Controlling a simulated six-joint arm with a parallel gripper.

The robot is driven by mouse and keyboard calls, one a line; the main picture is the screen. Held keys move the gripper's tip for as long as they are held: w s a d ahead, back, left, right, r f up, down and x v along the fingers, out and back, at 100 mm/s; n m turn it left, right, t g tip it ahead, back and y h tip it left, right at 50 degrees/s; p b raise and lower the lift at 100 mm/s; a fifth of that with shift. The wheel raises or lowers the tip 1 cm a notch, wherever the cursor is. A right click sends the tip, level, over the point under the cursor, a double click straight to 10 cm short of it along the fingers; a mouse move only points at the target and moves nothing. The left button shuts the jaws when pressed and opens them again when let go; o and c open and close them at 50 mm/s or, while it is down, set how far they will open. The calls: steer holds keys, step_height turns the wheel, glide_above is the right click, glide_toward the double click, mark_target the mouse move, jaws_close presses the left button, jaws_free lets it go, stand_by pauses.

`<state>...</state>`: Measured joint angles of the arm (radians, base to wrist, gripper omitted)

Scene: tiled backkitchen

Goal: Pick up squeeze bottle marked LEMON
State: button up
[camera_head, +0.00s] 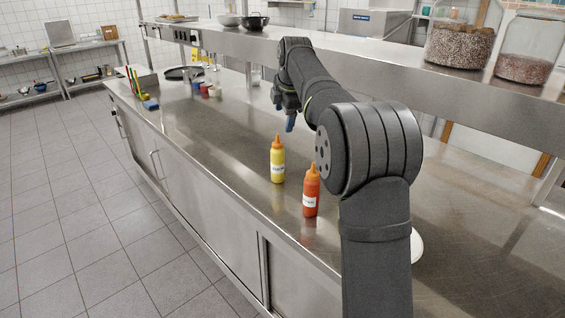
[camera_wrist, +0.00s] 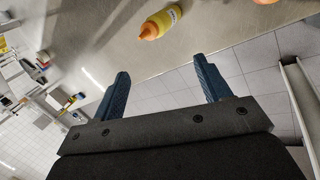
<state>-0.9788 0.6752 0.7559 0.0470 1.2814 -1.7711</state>
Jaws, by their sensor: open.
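A yellow squeeze bottle (camera_head: 277,162) with an orange nozzle and a white label stands upright on the steel counter (camera_head: 215,139). Its lettering is too small to read surely. The same yellow bottle shows at the top of the wrist view (camera_wrist: 163,20). A red squeeze bottle (camera_head: 311,192) with an orange nozzle and white label stands nearer, to its right. My gripper (camera_head: 283,115) is above the counter, beyond the yellow bottle. In the wrist view my gripper (camera_wrist: 161,80) has its two blue fingers wide apart with nothing between them. The yellow bottle is apart from the fingers.
Several small jars (camera_head: 207,90) and a blue item (camera_head: 150,105) stand at the counter's far end. A steel shelf (camera_head: 335,58) runs along the back, with grain jars (camera_head: 460,45) on it. The counter left of the bottles is clear. A white plate (camera_head: 416,245) is partly hidden by my arm.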

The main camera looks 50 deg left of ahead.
steer(key=m, duration=0.4)
steer(key=m+y, duration=0.2)
steer(key=m, duration=1.2)
glide_toward(278, 143)
steer(key=x, duration=0.6)
steer(key=shift+a+f, duration=0.1)
steer(key=shift+a, duration=0.2)
steer(key=shift+d+x, duration=0.15)
steer(key=shift+x, duration=1.2)
steer(key=shift+d+x, duration=0.15)
steer(key=shift+x, duration=1.2)
steer(key=shift+w+f, duration=0.1)
steer(key=c, duration=1.5)
